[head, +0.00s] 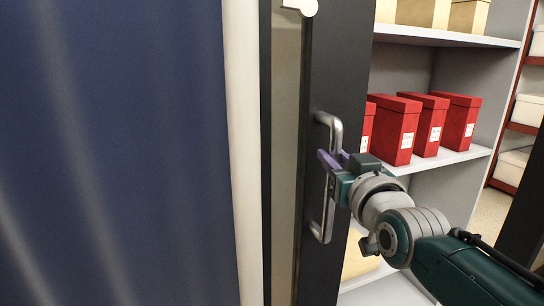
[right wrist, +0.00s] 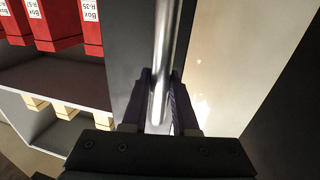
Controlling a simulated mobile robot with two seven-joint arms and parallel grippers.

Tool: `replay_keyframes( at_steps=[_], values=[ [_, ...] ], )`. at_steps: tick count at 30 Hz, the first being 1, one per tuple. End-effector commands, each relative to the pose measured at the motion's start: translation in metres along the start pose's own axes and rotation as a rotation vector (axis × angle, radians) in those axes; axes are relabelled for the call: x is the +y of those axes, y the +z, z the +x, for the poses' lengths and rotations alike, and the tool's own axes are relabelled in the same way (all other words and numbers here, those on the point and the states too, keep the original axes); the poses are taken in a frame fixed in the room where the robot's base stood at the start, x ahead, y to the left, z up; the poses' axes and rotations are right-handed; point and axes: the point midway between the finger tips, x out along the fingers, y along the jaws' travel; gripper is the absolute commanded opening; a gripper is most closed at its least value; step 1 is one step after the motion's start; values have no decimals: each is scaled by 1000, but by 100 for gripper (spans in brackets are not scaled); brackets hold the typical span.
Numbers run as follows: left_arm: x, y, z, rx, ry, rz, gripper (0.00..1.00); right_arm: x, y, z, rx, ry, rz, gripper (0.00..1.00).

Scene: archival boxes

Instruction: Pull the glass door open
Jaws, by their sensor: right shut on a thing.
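The glass door (head: 338,65) has a dark frame and a narrow-looking pane, seen at a steep angle in the middle of the head view. It stands ajar, with shelves showing past its right edge. Its silver bar handle (head: 327,121) runs upright on the frame. My right gripper (head: 328,160) is shut on the handle around its middle part. In the right wrist view the handle (right wrist: 164,40) passes between the two fingers (right wrist: 161,76), beside the pale pane of the door (right wrist: 225,60). My left gripper is not in view.
A large dark blue surface (head: 110,150) fills the left, with a pale post (head: 241,150) beside the door. A grey shelf (head: 440,160) holds red boxes (head: 396,132) and cream boxes (head: 422,10). Another rack (head: 529,110) stands at the far right.

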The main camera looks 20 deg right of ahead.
Motion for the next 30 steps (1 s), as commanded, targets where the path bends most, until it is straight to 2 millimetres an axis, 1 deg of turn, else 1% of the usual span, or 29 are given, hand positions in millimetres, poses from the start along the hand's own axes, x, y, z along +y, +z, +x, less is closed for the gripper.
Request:
replay_keyframes(
  at_steps=[1,5,6,12,14,23,26,30],
  values=[
    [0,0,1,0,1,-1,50,0,7,-1,-20,-1,0,0],
    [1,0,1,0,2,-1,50,0,7,-1,-20,-1,0,0],
    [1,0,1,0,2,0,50,0,8,-1,-20,-1,0,28],
    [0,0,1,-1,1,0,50,0,5,-1,-14,0,0,51],
    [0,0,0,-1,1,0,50,0,4,-1,-12,0,0,57],
    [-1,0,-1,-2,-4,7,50,0,2,-3,-8,0,0,57],
    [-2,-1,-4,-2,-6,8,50,0,2,-11,-8,0,-1,57],
    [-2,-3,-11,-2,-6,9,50,0,2,-34,-11,0,0,57]
  ],
)
